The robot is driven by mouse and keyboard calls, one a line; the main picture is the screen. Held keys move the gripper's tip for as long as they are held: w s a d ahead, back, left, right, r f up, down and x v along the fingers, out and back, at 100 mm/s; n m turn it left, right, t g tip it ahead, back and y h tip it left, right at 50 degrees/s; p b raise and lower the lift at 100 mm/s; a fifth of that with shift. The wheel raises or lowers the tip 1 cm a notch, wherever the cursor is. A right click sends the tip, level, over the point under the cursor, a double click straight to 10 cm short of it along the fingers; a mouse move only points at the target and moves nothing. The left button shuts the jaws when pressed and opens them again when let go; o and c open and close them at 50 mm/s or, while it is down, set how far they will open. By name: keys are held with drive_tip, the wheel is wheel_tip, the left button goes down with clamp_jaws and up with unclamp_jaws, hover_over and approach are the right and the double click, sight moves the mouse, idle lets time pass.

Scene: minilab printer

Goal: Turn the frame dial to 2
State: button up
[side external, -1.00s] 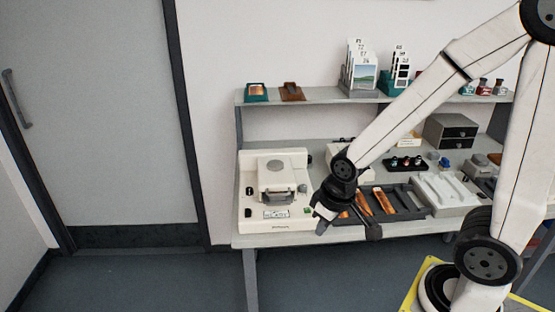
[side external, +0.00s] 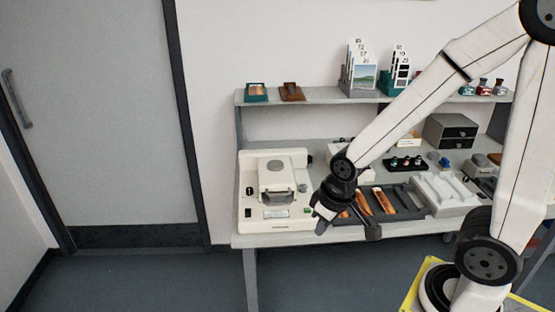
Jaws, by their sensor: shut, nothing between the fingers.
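The white printer (side external: 252,180) stands at the left end of the workbench. It has a grey carrier with a handle (side external: 278,196) in its middle, a small display (side external: 275,213) on its front, and a dark knob (side external: 309,159) on its upper right side. I cannot tell which knob is the frame dial, and no dial numbers are readable. My gripper (side external: 319,229) is shut and empty. It hangs at the front edge of the bench, just right of the printer, pointing down and apart from the knob. My wrist hides part of the area right of the printer.
A dark tray with orange strips (side external: 384,201) lies right of my gripper. A pale grey device (side external: 445,192) is beyond it. A shelf (side external: 325,97) with card holders runs above the bench. The floor in front of the bench is clear.

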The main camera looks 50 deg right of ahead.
drive_tip(key=o, duration=0.6)
drive_tip(key=shift+w+d, duration=0.1)
drive_tip(key=shift+w, duration=0.1)
drive_tip(key=shift+o, duration=0.2)
drive_tip(key=t, duration=0.2)
approach(304, 186)
drive_tip(key=shift+w+f, duration=0.25)
drive_tip(key=shift+f, duration=0.35)
drive_tip(key=shift+f, duration=0.1)
drive_tip(key=shift+x, duration=3.8)
clamp_jaws()
